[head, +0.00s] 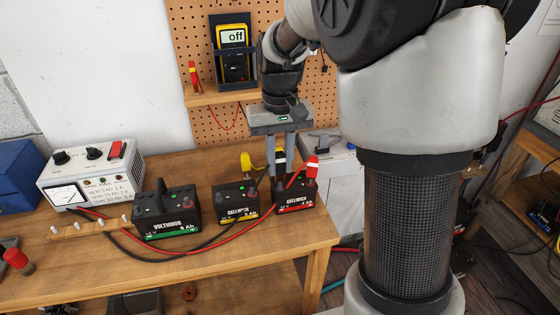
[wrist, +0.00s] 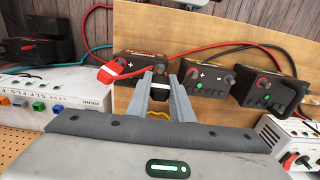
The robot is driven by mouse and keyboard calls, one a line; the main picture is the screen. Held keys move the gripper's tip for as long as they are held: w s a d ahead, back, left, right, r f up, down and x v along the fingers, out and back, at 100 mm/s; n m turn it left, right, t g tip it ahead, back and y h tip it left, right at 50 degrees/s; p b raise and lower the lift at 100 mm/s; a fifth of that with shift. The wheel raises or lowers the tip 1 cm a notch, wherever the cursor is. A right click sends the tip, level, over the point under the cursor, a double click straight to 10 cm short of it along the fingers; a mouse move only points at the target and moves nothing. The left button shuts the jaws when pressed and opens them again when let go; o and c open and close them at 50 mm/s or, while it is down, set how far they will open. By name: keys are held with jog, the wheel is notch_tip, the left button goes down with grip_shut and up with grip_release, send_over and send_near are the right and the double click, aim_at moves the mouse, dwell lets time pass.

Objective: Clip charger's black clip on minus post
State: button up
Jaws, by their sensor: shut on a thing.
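The black clip (head: 280,155) is pinched between the fingers of my gripper (head: 280,172), over the left end of the red-labelled battery (head: 296,196). In the wrist view the clip (wrist: 160,88) shows dark with a pale band between the fingertips (wrist: 162,80). The minus post (wrist: 160,66) of that battery shows just beyond the fingertips; I cannot tell whether the clip touches it. A red clip (head: 312,165) sits on the battery's other post. The charger (head: 90,178) stands at the left of the bench, with red and black leads running right.
A yellow-labelled battery (head: 236,203) stands close left of the red one, with a yellow object (head: 247,161) above it. A green-labelled battery (head: 167,212) stands farther left. The leads (head: 200,247) cross the bench front. A pegboard (head: 208,128) with a multimeter (head: 232,50) is behind.

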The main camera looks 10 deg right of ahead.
jog(key=shift+f+b, duration=0.65)
jog(key=shift+f, duration=0.5)
jog(key=o, duration=0.8)
jog(key=shift+o, duration=0.2)
jog(key=shift+r, duration=0.1)
notch_tip(320, 180, up, 9)
jog(key=p, duration=0.7)
jog(key=shift+f, duration=0.3)
